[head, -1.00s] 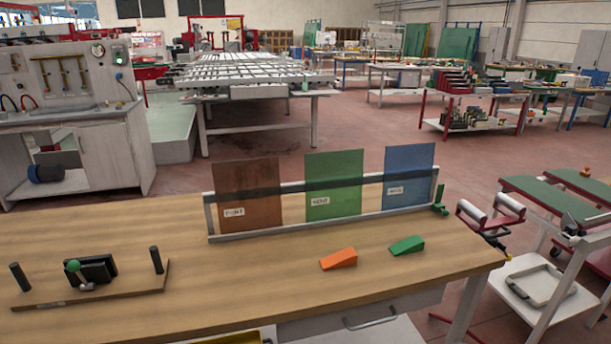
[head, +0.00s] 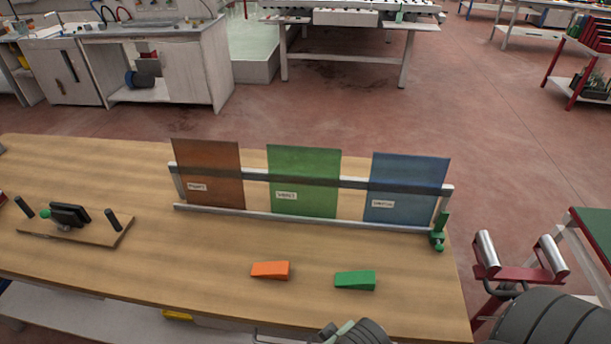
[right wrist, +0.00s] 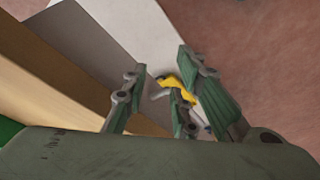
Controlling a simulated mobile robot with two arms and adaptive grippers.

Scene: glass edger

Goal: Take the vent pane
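Three panes stand upright in a metal rack (head: 300,222) on the wooden bench: brown (head: 208,170), green (head: 303,185) and blue (head: 408,190). Each has a small white label that I cannot read surely, so I cannot tell which is the vent pane. A green clamp-like piece (head: 439,235) sits at the rack's right end. My right gripper (right wrist: 160,62) is open and empty in the right wrist view, by the bench edge and above the floor. Dark parts of mine show at the head view's bottom edge; my left gripper is not seen.
An orange wedge (head: 270,270) and a green wedge (head: 355,281) lie in front of the rack. A board with posts and a dark device (head: 70,214) lies at the left. A roller stand (head: 520,268) is right of the bench.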

